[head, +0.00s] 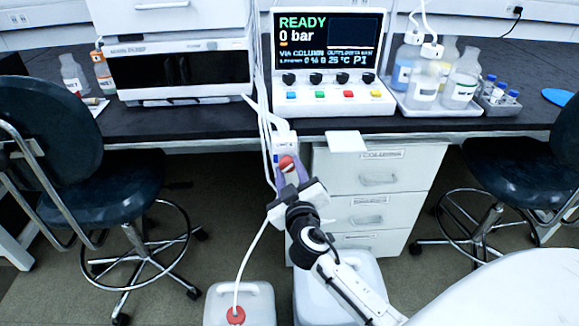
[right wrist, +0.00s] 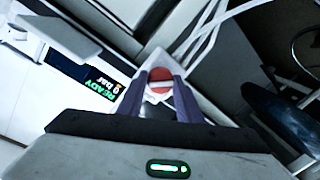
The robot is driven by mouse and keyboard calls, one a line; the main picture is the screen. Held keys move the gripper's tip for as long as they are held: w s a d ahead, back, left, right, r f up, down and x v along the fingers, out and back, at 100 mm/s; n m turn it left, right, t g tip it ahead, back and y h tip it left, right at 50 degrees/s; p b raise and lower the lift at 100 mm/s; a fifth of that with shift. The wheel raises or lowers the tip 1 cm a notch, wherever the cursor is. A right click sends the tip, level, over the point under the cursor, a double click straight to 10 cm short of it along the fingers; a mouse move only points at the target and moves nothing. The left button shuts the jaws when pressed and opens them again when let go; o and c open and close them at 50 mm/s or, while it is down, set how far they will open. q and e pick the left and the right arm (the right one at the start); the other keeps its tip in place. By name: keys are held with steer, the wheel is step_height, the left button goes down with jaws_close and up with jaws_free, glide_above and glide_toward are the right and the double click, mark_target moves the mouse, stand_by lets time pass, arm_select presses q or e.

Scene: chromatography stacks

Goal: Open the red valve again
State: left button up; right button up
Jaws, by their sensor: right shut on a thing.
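The red valve (head: 287,163) is a small red knob on a white block below the bench's front edge, in the middle of the head view. It also shows in the right wrist view (right wrist: 160,74), with a pale bar across it. My right gripper (head: 287,177) reaches up to it from below. In the right wrist view its two purple-grey fingers (right wrist: 161,95) stand on either side of the knob and are shut on it. The gripper hides the lower part of the block. My left gripper is in neither view.
The control unit (head: 330,65) on the bench reads READY and 0 bar. White tubes (head: 262,125) run down beside the valve. A small white shelf (head: 346,142) juts out to its right. A white canister with a red cap (head: 236,316) stands below. Chairs stand at both sides.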

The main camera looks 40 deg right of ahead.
steer(key=shift+r+n+p, duration=0.1)
steer(key=shift+n+p, duration=0.25)
steer(key=shift+n, duration=0.55)
steer(key=n+p, duration=0.1)
steer(key=n, duration=0.2)
steer(key=shift+a+g+h+p, duration=0.1)
steer(key=shift+g+h+p, duration=0.2)
steer(key=n+p, duration=0.1)
steer(key=n, duration=0.2)
steer(key=shift+h, duration=0.3)
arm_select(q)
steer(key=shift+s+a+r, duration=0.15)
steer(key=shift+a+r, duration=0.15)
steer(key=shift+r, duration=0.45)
arm_select(e)
steer(key=shift+n+g, duration=0.3)
steer(key=shift+n, duration=0.1)
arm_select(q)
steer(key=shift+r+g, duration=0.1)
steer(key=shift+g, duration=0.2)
arm_select(e)
steer(key=o, duration=1)
steer(key=shift+o, duration=0.2)
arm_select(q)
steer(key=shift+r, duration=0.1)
arm_select(e)
steer(key=v, duration=1)
steer(key=shift+a, duration=0.15)
